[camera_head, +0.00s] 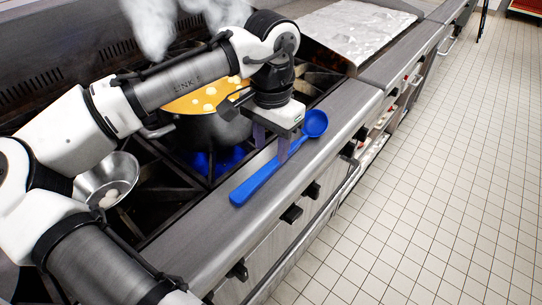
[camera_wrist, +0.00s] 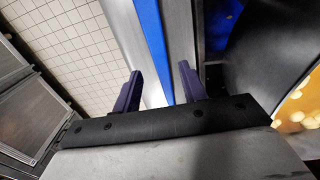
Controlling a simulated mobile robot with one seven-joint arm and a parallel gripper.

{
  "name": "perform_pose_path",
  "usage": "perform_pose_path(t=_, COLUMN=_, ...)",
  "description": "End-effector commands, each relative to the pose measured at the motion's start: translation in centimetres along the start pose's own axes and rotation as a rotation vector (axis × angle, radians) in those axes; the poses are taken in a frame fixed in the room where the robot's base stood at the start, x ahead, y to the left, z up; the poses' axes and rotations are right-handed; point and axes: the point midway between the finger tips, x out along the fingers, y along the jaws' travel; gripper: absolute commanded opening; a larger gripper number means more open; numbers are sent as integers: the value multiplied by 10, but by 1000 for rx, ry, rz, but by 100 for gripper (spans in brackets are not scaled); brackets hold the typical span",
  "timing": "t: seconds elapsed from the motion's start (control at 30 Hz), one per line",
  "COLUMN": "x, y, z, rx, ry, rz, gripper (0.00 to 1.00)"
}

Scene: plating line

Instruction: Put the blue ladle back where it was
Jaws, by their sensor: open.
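The blue ladle (camera_head: 258,178) lies on the metal front ledge of the stove (camera_head: 213,218). Its bowl (camera_head: 315,123) is at the upper right and its handle end at the lower left. My gripper (camera_head: 270,148) points down over the handle near the bowl. In the wrist view, the blue handle (camera_wrist: 153,45) runs between the two purple fingers of my gripper (camera_wrist: 158,88), which are apart. Whether the fingers touch the handle cannot be told.
A dark pot (camera_head: 208,133) with yellow contents and pale lumps sits over a blue flame behind the ledge. A metal bowl (camera_head: 112,172) with white eggs is left, partly behind my arm. Knobs (camera_head: 291,214) line the stove front. The tiled floor (camera_head: 430,190) is clear.

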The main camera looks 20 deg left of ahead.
Motion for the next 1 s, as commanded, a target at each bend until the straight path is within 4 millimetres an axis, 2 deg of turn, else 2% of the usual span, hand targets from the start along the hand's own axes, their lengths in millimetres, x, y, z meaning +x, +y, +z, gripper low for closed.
perform_pose_path(t=0.2, x=-46, y=0, z=-1, rx=1, ry=3, rz=0, gripper=42)
perform_pose_path(t=0.4, x=-70, y=0, z=0, rx=1, ry=1, rz=1, gripper=42)
perform_pose_path(t=1.0, x=-75, y=0, z=0, rx=1, ry=-1, rz=0, gripper=42)
